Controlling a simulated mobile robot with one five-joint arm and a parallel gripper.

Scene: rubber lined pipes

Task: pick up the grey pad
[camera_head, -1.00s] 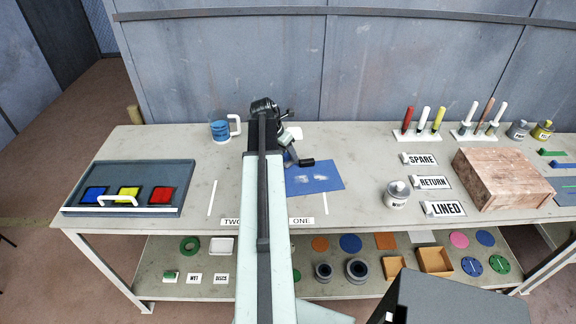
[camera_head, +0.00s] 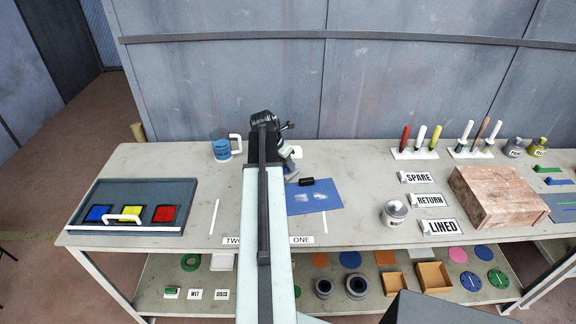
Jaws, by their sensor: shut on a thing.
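My gripper (camera_head: 287,164) is beyond the end of my arm, low over the back left corner of the blue mat. It is shut on a small grey piece (camera_head: 291,174), which appears to be the grey pad. My arm hides part of it, and it is too small to tell whether it touches the mat. A small black block (camera_head: 306,182) lies just right of it, on the back edge of the blue mat (camera_head: 325,203).
A blue-banded mug (camera_head: 221,147) stands left of my arm, and a tray (camera_head: 130,190) with coloured blocks lies farther left. A white pot (camera_head: 394,213), label signs (camera_head: 418,177) and a wooden box (camera_head: 497,195) stand to the right. Bench space right of the mat is clear.

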